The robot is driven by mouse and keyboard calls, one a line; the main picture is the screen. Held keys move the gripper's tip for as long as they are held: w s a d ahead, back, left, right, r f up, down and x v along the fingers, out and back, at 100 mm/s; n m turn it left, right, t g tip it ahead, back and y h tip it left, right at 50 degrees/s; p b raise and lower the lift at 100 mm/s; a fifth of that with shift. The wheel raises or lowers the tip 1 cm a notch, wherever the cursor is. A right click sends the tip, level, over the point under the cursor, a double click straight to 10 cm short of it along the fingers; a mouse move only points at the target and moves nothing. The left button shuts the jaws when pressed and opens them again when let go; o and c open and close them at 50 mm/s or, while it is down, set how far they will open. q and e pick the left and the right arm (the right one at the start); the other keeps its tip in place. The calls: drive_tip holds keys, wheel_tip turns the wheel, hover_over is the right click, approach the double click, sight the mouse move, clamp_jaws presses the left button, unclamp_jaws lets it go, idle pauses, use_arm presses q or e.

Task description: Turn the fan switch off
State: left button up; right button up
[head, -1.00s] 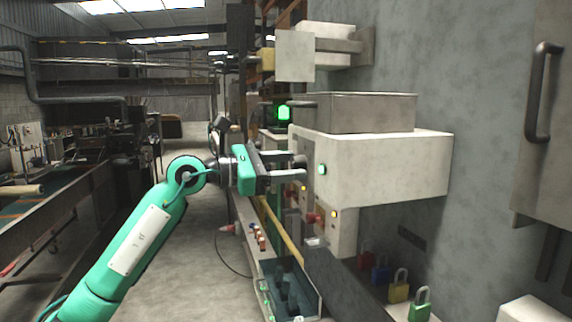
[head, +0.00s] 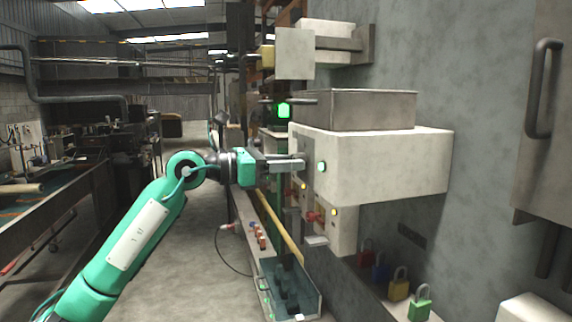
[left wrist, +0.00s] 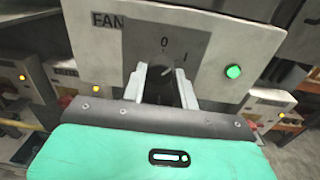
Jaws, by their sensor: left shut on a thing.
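The fan switch box (head: 385,165) is a pale box on the grey wall. In the left wrist view its front (left wrist: 95,40) reads FAN, with a grey plate (left wrist: 200,45) marked 0 and I. The dark switch knob (left wrist: 161,92) sits below these marks, between the fingers of my left gripper (left wrist: 164,80). The left gripper (head: 303,163) is shut on the knob, its fingers against the box front in the head view. The knob's pointer is mostly hidden, so its setting is unclear. A green lamp (left wrist: 233,71) glows beside the plate. My right gripper is out of view.
Smaller boxes with amber lamps (head: 333,212) and red knobs sit below. Several coloured padlocks (head: 398,288) are at lower right, and an open tray (head: 290,290) stands below. A metal box (head: 360,110) rests on top. The floor at left is clear.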

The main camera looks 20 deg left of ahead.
use_arm(q)
drive_tip(key=n, duration=0.7)
drive_tip(key=shift+r+n+p, duration=0.2)
drive_tip(key=shift+n+p, duration=0.1)
drive_tip(key=shift+g, duration=0.3)
drive_tip(key=o, duration=1)
drive_tip(key=shift+f, duration=0.1)
drive_tip(key=shift+c, duration=0.2)
